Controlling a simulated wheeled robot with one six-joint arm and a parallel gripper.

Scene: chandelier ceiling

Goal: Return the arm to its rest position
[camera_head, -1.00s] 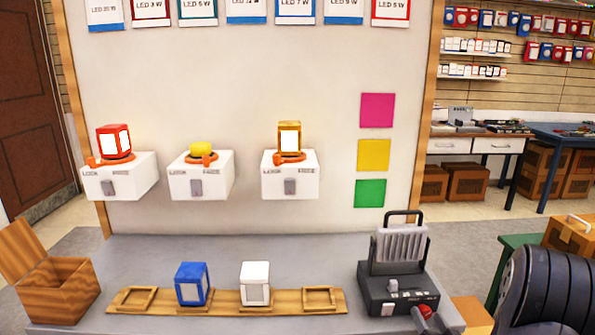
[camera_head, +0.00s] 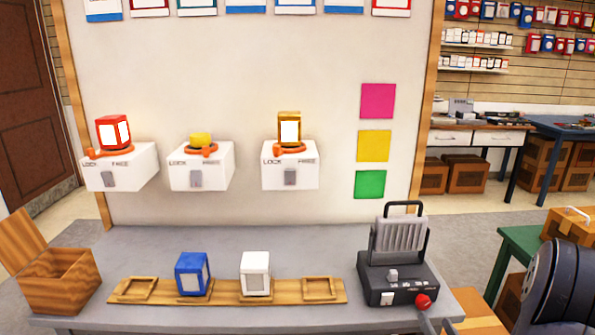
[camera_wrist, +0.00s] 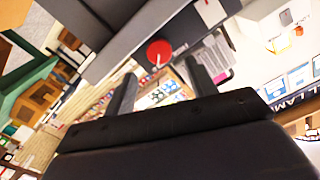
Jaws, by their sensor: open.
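My gripper (camera_wrist: 163,88) shows in the wrist view with its two dark fingers apart and nothing between them. The view there is tilted, with a red knob (camera_wrist: 159,52) beyond the fingers. In the head view, a dark link of my arm (camera_head: 565,295) is at the lower right edge. The gripper itself is mostly out of that view. The grey device (camera_head: 398,275) with the red knob (camera_head: 423,301) stands at the right end of the table, and my arm is apart from it.
The grey table (camera_head: 230,243) holds an open wooden box (camera_head: 60,285) and a wooden rack (camera_head: 225,298) with a blue cube (camera_head: 192,273) and a white cube (camera_head: 255,272). Red, yellow and gold lamps stand on white wall boxes. A green table (camera_head: 520,250) is at right.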

